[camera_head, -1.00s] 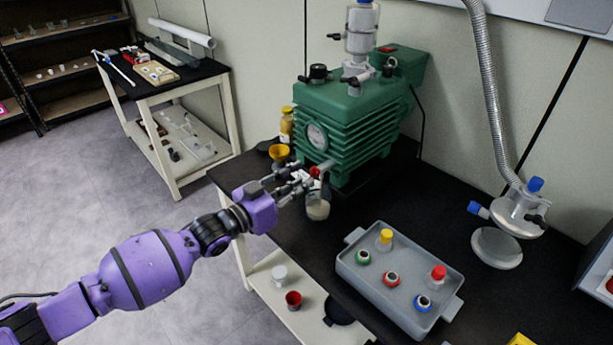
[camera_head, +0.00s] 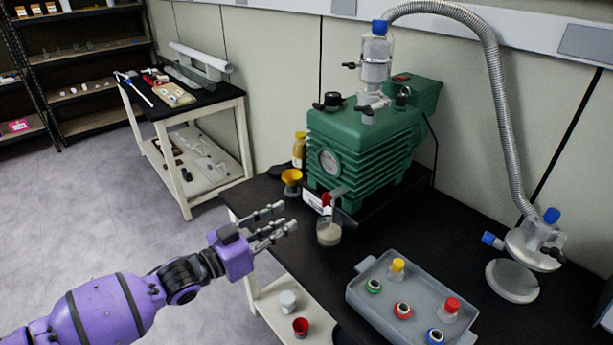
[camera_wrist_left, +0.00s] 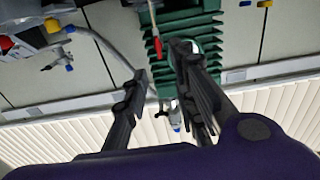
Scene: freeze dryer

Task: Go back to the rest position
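My left gripper (camera_head: 282,228) reaches in from the left in the head view, over the near left edge of the black table. Its fingers are spread with nothing between them; the left wrist view also shows the fingers (camera_wrist_left: 160,85) apart and empty. A beaker with pale contents (camera_head: 329,234) stands just to the right of the fingertips, apart from them, by the green pump (camera_head: 365,150). The pump also shows in the left wrist view (camera_wrist_left: 195,25), beyond the fingers. My right gripper is not in view.
A grey tray (camera_head: 362,297) holding several flasks with coloured caps stands at the table's front right. A metal hose (camera_head: 500,110) runs down to a fitting (camera_head: 535,238). An orange funnel (camera_head: 291,176) stands left of the pump. A second cart (camera_head: 185,110) stands behind on open floor.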

